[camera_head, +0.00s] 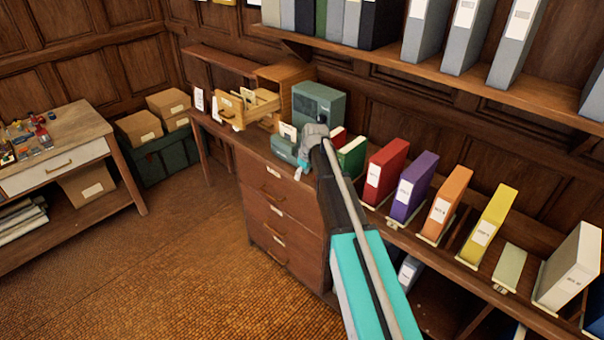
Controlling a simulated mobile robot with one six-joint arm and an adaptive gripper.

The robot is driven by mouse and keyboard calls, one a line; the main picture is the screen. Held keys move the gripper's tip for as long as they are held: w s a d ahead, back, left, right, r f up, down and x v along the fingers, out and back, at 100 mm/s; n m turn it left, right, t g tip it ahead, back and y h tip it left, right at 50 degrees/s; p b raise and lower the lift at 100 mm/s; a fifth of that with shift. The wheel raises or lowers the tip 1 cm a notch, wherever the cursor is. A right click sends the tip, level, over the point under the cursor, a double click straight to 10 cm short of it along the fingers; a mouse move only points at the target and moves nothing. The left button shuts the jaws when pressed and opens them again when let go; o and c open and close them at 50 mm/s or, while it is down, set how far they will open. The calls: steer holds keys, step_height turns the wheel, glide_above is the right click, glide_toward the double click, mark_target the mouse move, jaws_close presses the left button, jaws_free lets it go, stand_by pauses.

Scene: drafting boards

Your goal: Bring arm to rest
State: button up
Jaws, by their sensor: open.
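My arm reaches up from the bottom right of the head view, its teal and dark links stretched over the desk and the lower shelf. Its far end bends near the green and red binders. My gripper (301,170) shows small beyond the arm's grey elbow joint, above the desk's front edge, next to a small green-grey box (285,148). The gripper is open, and I see nothing held in it. Its fingers are too small to make out clearly.
Red (386,170), purple (414,186), orange (446,203) and yellow (488,225) binders stand on the lower shelf, right of my arm. A wooden card drawer (245,108) is open on the desk. An upper shelf (480,82) holds grey binders. The floor (190,270) at left is clear.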

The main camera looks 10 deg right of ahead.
steer(key=s+m+g+h, duration=0.1)
steer(key=s+m, duration=0.6)
steer(key=s, duration=2.2)
steer(key=shift+s+a+f+g+h, duration=0.25)
steer(key=shift+s+f+g+h, duration=0.15)
steer(key=shift+g, duration=0.4)
